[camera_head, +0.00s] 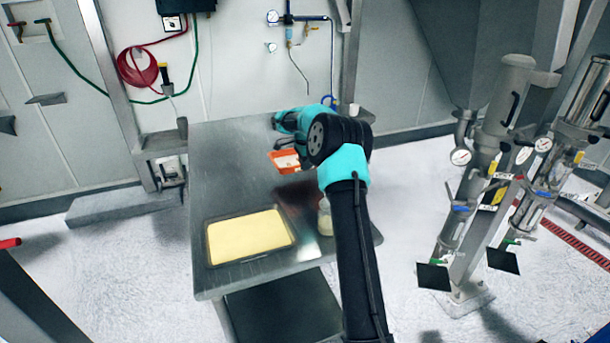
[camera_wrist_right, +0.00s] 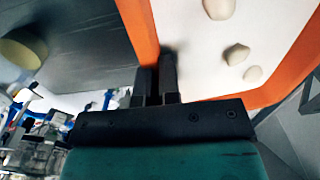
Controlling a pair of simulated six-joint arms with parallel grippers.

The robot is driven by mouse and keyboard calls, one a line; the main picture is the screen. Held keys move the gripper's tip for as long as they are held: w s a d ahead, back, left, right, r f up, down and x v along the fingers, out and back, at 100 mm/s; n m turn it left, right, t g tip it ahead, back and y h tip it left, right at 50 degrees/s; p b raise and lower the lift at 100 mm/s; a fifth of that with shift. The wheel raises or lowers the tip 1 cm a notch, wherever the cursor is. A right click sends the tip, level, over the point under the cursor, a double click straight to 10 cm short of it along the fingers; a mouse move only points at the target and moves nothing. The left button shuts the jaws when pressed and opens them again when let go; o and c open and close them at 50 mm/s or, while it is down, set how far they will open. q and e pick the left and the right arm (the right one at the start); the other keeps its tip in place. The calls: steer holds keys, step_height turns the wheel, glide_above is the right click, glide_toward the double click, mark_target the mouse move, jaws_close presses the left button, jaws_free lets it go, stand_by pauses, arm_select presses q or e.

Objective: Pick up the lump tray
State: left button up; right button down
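The lump tray is a small orange tray (camera_head: 284,155) with a white inside, near the far part of the steel table in the head view. In the right wrist view the orange tray wall (camera_wrist_right: 138,30) runs down to my fingers, and several pale lumps lie on its white floor. My right gripper (camera_wrist_right: 157,80) has its fingers close together on that wall and looks shut on it. I cannot tell whether the tray touches the table. My left gripper is in neither view.
A dark-rimmed tray of yellow powder (camera_head: 250,237) lies on the near left of the steel table (camera_head: 215,165). A small pale jar (camera_head: 325,217) stands beside my right arm. Tall metal sifter equipment (camera_head: 490,150) stands at the right. The table's left strip is clear.

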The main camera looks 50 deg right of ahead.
steer(key=shift+r, duration=0.85)
steer(key=shift+w+a, duration=0.1)
steer(key=w+a+f+n, duration=0.1)
steer(key=w+a+n, duration=0.1)
steer(key=a, duration=0.6)
steer(key=w+a+f+n, duration=0.1)
steer(key=a+n, duration=0.3)
steer(key=a, duration=0.5)
steer(key=w+a+f+n, duration=0.1)
steer(key=w+a+n, duration=0.2)
steer(key=a, duration=0.6)
steer(key=shift+w+f+n, duration=0.2)
steer(key=shift+w+n, duration=0.05)
steer(key=shift+n, duration=0.25)
steer(key=a+n, duration=0.1)
steer(key=a, duration=0.2)
steer(key=s+a+n, duration=0.1)
steer(key=a+n, duration=0.1)
steer(key=a, duration=0.2)
steer(key=a+f+n, duration=0.1)
steer(key=a, duration=0.3)
steer(key=shift+s, duration=0.15)
steer(key=s+a+n, duration=0.2)
steer(key=a+n, duration=0.1)
steer(key=a, duration=0.3)
steer(key=s+a+f+n, duration=0.1)
steer(key=s+a+n, duration=0.2)
steer(key=a, duration=0.3)
steer(key=shift+a+f, duration=0.15)
steer(key=shift+a, duration=0.2)
